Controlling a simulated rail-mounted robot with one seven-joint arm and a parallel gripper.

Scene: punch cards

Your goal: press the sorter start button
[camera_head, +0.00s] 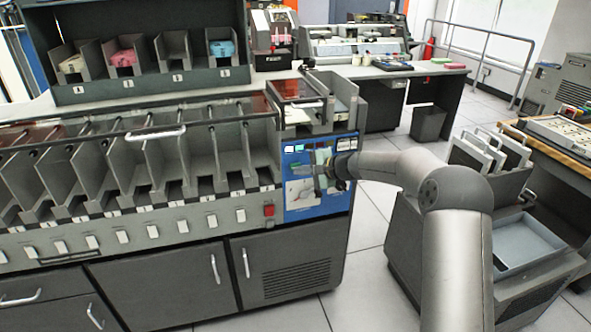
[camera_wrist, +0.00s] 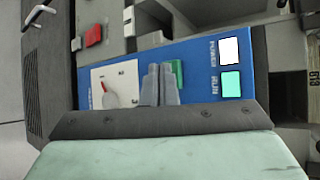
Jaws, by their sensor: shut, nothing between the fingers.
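The sorter's blue control panel (camera_head: 335,197) is on the right end of the grey sorter. In the wrist view the panel (camera_wrist: 200,55) carries a green button (camera_wrist: 179,70), taken as the start button, partly hidden behind my fingers. My gripper (camera_wrist: 159,69) is shut and empty, its fingertips in front of the panel beside and over the button's edge. I cannot tell whether they touch it. In the head view my gripper (camera_head: 322,174) is at the panel face. The RUN lamp (camera_wrist: 231,85) is bright green and the POWER lamp (camera_wrist: 229,51) is bright white.
A white dial with a red pointer (camera_wrist: 110,92) sits beside the fingers. A red button (camera_head: 269,210) is left of the panel. A grey cart with a blue-grey tray (camera_head: 530,243) stands right of my arm. Floor between sorter and cart is clear.

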